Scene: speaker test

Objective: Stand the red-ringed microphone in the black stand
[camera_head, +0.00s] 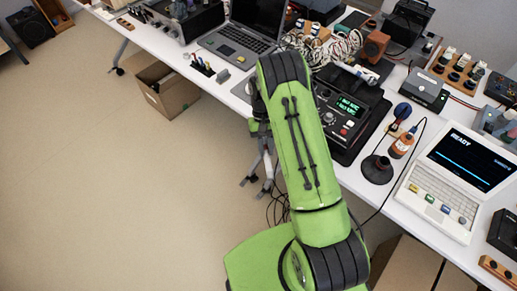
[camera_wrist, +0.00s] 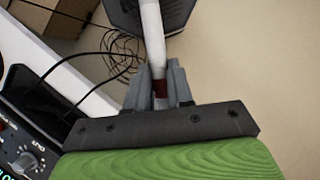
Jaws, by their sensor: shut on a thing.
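The microphone's pale shaft (camera_wrist: 153,40) with a dark red ring (camera_wrist: 160,88) shows in the wrist view. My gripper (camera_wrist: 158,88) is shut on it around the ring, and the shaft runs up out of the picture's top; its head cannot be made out. The black stand (camera_head: 377,169) has a round dark base and sits on the white table, right of my arm. My gripper is apart from it, on the arm's left side by the table edge.
A black device with green displays (camera_head: 347,115) lies behind my arm. A cardboard box (camera_head: 167,90) is on the open floor at left.

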